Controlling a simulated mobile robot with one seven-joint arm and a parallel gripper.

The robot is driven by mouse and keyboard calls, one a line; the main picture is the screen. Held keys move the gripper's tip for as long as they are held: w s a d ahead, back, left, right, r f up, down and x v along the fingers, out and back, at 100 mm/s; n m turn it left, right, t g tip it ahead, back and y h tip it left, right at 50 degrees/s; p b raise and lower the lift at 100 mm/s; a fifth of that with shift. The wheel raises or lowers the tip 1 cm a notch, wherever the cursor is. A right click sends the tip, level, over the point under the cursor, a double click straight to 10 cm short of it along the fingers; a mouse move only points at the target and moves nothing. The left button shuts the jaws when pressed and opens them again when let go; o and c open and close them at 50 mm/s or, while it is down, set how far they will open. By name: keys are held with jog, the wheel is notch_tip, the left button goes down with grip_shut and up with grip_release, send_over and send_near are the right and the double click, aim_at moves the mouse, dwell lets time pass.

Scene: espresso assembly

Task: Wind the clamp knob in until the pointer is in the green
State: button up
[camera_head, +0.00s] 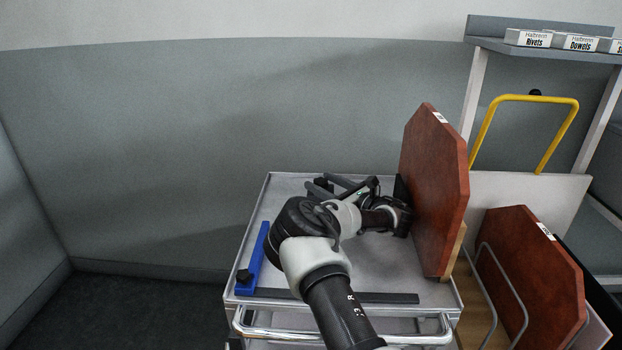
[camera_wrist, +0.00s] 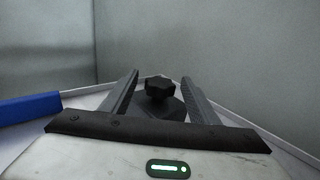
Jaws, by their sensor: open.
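The clamp knob (camera_wrist: 158,88) is black and lobed, on a dark base. In the wrist view it stands between the two fingers of my gripper (camera_wrist: 160,77), with a visible gap on each side. In the head view my gripper (camera_head: 330,186) is over the back of the cart top, and a small dark shape at its fingertips looks like the same knob (camera_head: 319,185). My gripper is open and holds nothing. My arm and gripper cover part of the clamp. I cannot make out a pointer or a green zone.
A dark bar (camera_head: 385,297) lies along the front. A reddish-brown panel (camera_head: 433,190) stands upright close on the right. Another brown panel (camera_head: 530,270) stands in a rack.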

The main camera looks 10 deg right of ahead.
aim_at(315, 179)
jog(key=x, duration=0.5)
jog(key=shift+b, duration=0.3)
jog(key=shift+c, duration=0.2)
jog(key=c, duration=1)
